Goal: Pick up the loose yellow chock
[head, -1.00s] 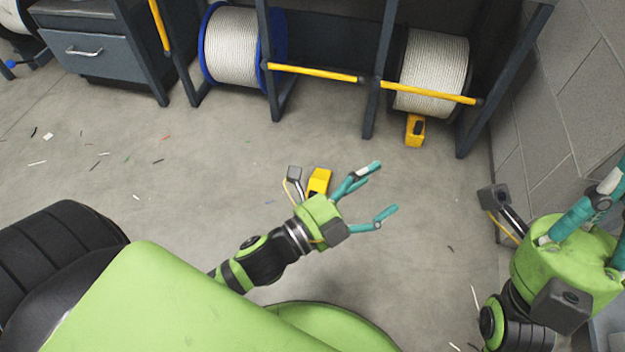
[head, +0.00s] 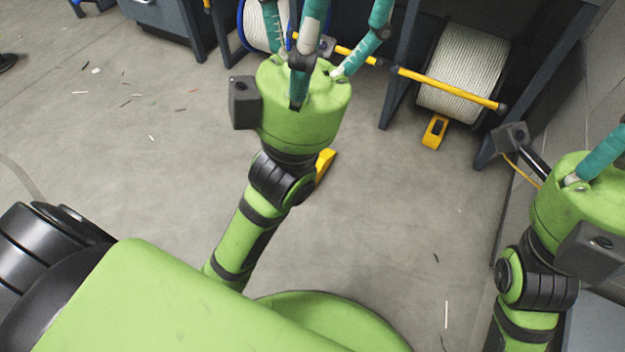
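A yellow chock (head: 325,166) lies on the open floor. My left wrist and gripper body hide most of it, and only its right part shows. My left gripper (head: 332,28) is raised above and beyond it, with its teal fingers spread apart, pointing up the picture and running to the top edge. I see nothing between them. A second yellow chock (head: 434,132) sits on the floor at the foot of the right cable reel (head: 461,75). My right gripper (head: 606,155) is at the right edge, with its fingers largely out of the frame.
A dark rack (head: 397,90) with yellow bars holds the reels along the back. A blue-rimmed reel (head: 266,25) is partly behind my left fingers. A grey block wall (head: 530,207) stands at the right. Middle floor is clear; small scraps lie at the left.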

